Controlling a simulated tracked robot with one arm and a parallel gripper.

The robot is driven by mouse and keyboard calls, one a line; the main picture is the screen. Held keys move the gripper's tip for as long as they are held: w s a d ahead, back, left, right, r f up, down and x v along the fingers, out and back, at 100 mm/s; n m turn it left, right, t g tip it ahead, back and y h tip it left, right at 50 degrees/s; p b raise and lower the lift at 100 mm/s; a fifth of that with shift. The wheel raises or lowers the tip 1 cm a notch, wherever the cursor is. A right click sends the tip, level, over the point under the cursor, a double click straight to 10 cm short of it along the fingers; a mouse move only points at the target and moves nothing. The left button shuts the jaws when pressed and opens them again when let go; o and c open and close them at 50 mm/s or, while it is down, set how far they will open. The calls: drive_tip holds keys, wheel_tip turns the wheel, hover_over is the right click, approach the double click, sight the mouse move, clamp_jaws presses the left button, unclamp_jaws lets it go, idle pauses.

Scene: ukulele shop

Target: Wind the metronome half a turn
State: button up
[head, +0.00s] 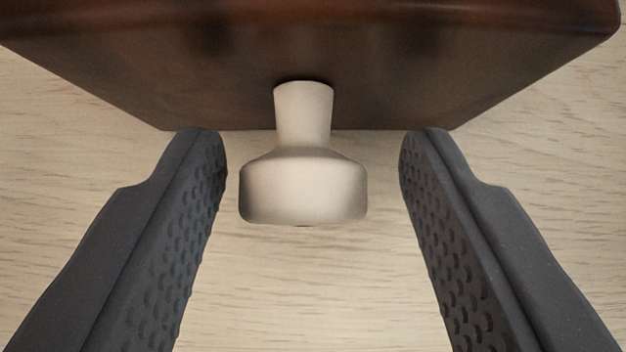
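A dark reddish-brown wooden body, the metronome (200,75), fills the top of the head view. A cream winding key (303,185) sticks out from its near face, with a narrow neck and a wider, rounded end. My gripper (312,140) is open, with one dark, dimpled finger on each side of the key. Both fingers are apart from the key, with a clear gap left and right. The fingertips reach close to the metronome's lower edge; I cannot tell whether they touch it. The top of the metronome is out of view.
A pale wood-grain surface (310,290) lies below the key and around the metronome. It is bare where it shows, with no other objects in view.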

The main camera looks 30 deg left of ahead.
idle(0.3)
drive_tip(key=p+v, duration=0.2)
drive_tip(key=v, duration=1.1)
drive_tip(key=shift+s, duration=0.25)
drive_tip(key=shift+d+r, duration=0.15)
drive_tip(key=s+d+r+m+t+p, duration=0.1)
drive_tip(key=s+d+r, duration=0.2)
drive_tip(key=r, duration=0.6)
drive_tip(key=s+d+r+m+t+h+p, duration=0.1)
drive_tip(key=s+d+r+t, duration=0.2)
drive_tip(key=r, duration=0.5)
drive_tip(key=s+d+r+m+p, duration=0.1)
drive_tip(key=s+d+r, duration=0.3)
drive_tip(key=r, duration=0.5)
drive_tip(key=s+d+r+m+t+h, duration=0.2)
drive_tip(key=s+d+r, duration=0.2)
drive_tip(key=s+r, duration=0.4)
drive_tip(key=s+d+r+m+t+h+p, duration=0.1)
drive_tip(key=s+d+r+t+h, duration=0.1)
drive_tip(key=s+d+r, duration=0.3)
drive_tip(key=s+r, duration=0.4)
drive_tip(key=r, duration=0.2)
drive_tip(key=shift+s+m+p, duration=0.3)
drive_tip(key=shift+m, duration=0.1)
